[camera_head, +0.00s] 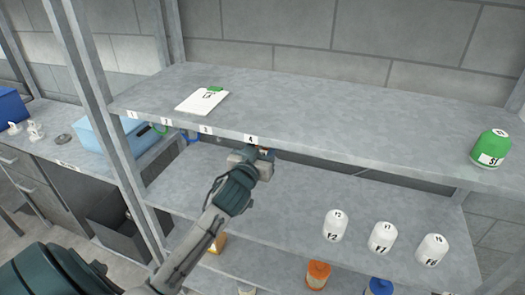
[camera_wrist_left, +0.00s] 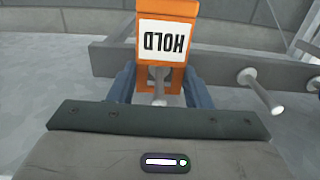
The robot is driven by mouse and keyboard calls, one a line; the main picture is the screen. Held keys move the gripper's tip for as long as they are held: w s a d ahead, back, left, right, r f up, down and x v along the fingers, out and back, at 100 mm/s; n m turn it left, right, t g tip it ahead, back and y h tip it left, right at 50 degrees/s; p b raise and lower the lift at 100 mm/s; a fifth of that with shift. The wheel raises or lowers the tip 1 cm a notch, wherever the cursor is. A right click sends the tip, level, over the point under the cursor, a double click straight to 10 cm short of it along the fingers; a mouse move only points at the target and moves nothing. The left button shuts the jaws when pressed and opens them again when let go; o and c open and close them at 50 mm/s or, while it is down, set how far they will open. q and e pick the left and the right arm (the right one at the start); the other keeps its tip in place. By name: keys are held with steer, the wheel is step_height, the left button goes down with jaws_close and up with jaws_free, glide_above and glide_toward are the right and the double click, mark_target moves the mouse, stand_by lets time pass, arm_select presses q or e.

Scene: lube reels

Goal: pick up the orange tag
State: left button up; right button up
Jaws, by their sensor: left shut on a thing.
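The orange tag (camera_wrist_left: 183,50) has a white label reading HOLD, upside down in the left wrist view. My left gripper (camera_wrist_left: 160,92) is shut on its lower part, with a blue-grey finger on each side. A metal peg end shows in front of the tag, between the fingers; I cannot tell whether the tag still hangs on it. In the head view my left gripper (camera_head: 263,153) is just under the upper shelf's front edge, below the label 4, and mostly hides the tag. My right gripper is not in view.
A metal rail (camera_wrist_left: 215,58) carries another peg (camera_wrist_left: 262,92) to the right of the tag. The upper shelf (camera_head: 330,115) holds a white card (camera_head: 202,101) and a green bottle (camera_head: 491,148). White bottles (camera_head: 335,226) stand on the shelf below, whose middle is clear.

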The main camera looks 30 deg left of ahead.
arm_select(q)
steer(key=shift+r+b, duration=0.2)
steer(key=shift+b, duration=0.25)
steer(key=p+v, duration=0.5)
steer(key=v, duration=1.3)
steer(key=shift+d+r, duration=0.1)
steer(key=shift+r, duration=0.05)
steer(key=shift+w, duration=0.15)
